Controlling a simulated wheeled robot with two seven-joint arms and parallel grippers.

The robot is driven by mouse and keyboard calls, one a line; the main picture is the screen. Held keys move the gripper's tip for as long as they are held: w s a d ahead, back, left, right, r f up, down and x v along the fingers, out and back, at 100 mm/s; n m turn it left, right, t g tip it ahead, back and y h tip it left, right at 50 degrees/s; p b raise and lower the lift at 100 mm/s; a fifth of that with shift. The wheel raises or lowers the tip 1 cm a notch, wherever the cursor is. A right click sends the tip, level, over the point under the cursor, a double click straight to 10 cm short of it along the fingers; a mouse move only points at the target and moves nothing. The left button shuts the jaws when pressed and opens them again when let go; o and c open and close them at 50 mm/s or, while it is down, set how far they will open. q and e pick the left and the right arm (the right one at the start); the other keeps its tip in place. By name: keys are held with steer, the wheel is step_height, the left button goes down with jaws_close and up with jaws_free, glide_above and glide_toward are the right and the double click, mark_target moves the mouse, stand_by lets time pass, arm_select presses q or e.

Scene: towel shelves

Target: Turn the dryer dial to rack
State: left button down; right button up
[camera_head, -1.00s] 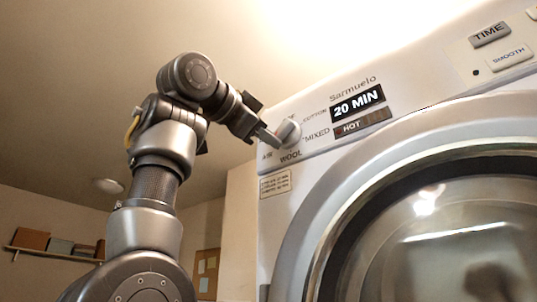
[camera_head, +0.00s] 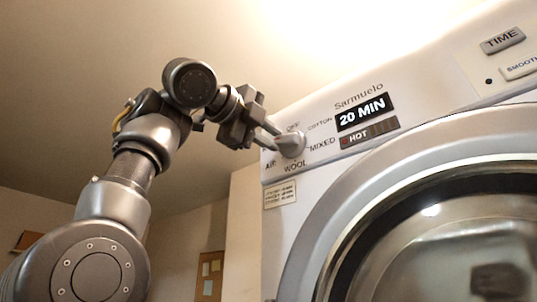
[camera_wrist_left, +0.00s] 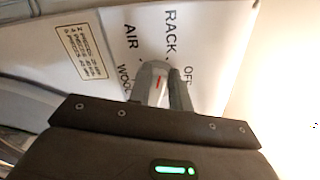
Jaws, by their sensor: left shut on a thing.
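The dryer dial (camera_head: 291,144) is a grey knob on the white panel of the dryer, left of the 20 MIN display (camera_head: 361,111). Labels around it read OFF, COTTON, MIXED, WOOL and AIR. The fingers partly hide the dial and the RACK label in the head view. My right gripper is not in view.
The large round dryer door (camera_head: 320,230) lies below the panel. The TIME button (camera_head: 503,40) and SMOOTH button are at the right. A printed notice (camera_head: 280,195) is under the dial. Open air surrounds my left arm.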

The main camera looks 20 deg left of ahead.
arm_select(q)
steer(key=shift+d+r+m+p, duration=0.2)
steer(key=shift+m+p, duration=0.15)
steer(key=shift+m, duration=0.75)
steer(key=c, duration=1.3)
jaws_free()
steer(key=shift+b+v, duration=1.65)
steer(key=shift+v, duration=3.75)
steer(key=shift+w, duration=0.1)
